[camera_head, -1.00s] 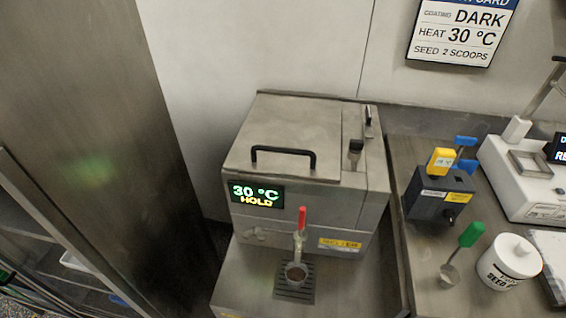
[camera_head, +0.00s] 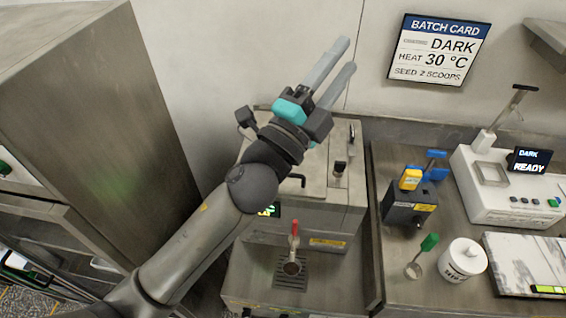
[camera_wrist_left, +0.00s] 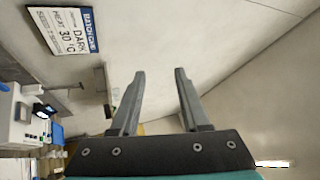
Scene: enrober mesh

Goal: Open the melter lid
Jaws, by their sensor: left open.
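The melter (camera_head: 345,212) is a steel box with a flat lid (camera_head: 312,178) on top, and the lid looks closed. A small end of its black handle (camera_head: 298,181) shows; my left arm hides the rest of it and most of the display. My left gripper (camera_head: 342,58) is above the back of the melter, in front of the wall, pointing up and to the right. It is open and empty, and apart from the handle. In the left wrist view the two fingers (camera_wrist_left: 160,75) stand apart with only wall between them. My right gripper is not in view.
A red-handled tap (camera_head: 294,238) is on the melter's front. To the right, a bench holds a dark box with yellow and blue tools (camera_head: 409,208), a green-handled scoop (camera_head: 428,243), a white tub (camera_head: 462,261) and a white machine reading READY (camera_head: 500,195). A tall steel cabinet (camera_head: 110,110) stands left.

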